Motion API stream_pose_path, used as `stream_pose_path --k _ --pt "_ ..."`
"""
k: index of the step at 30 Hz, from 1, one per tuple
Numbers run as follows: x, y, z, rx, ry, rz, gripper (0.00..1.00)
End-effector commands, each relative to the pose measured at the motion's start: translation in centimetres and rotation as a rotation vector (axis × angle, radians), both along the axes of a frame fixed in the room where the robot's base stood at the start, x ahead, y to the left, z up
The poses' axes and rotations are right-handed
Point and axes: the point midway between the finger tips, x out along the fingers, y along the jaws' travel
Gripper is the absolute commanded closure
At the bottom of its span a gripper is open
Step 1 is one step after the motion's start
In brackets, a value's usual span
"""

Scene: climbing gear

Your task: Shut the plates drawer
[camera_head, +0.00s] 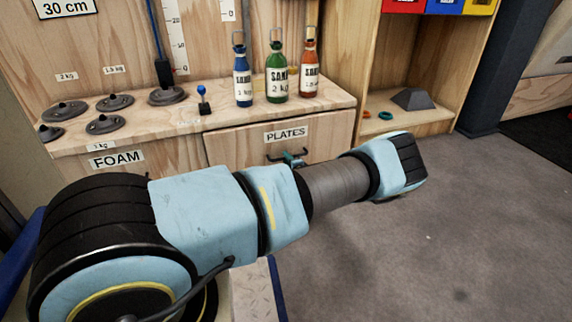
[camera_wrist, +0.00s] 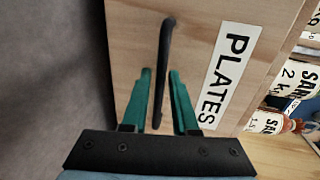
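The plates drawer (camera_head: 235,143) has a plain wooden front with a white PLATES label (camera_head: 286,134), just under the bench top. The drawer front also fills much of the wrist view (camera_wrist: 130,40). Its dark bar handle (camera_wrist: 167,32) runs lengthwise there, between the two green fingers of my gripper (camera_wrist: 160,75). The fingers stand apart on either side of the bar, with a gap showing on both sides. In the head view my gripper (camera_head: 290,158) is at the handle, partly hidden behind my arm. I cannot tell how far out the drawer stands.
The FOAM drawer (camera_head: 118,160) is to the left. Sand bottles (camera_head: 276,75) and flat dark weights (camera_head: 104,124) stand on the bench top (camera_head: 225,115). An open shelf (camera_head: 400,125) with a grey wedge is to the right. The floor (camera_head: 450,220) at right is clear.

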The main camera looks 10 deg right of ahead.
Motion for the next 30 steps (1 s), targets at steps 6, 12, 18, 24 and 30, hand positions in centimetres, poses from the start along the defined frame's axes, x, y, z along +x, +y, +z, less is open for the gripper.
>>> stream_pose_path --k 6,12,18,24,30 --pt "1.12 0.14 -0.21 0.0 0.0 0.0 0.73" --pt "1.14 0.16 -0.15 0.0 0.0 0.0 0.73" --pt "1.12 0.16 -0.15 0.0 0.0 0.0 0.93" --pt "1.12 0.17 -0.15 0.0 0.0 0.001 1.0" --pt "1.12 0.18 -0.15 0.0 0.0 0.001 1.0"
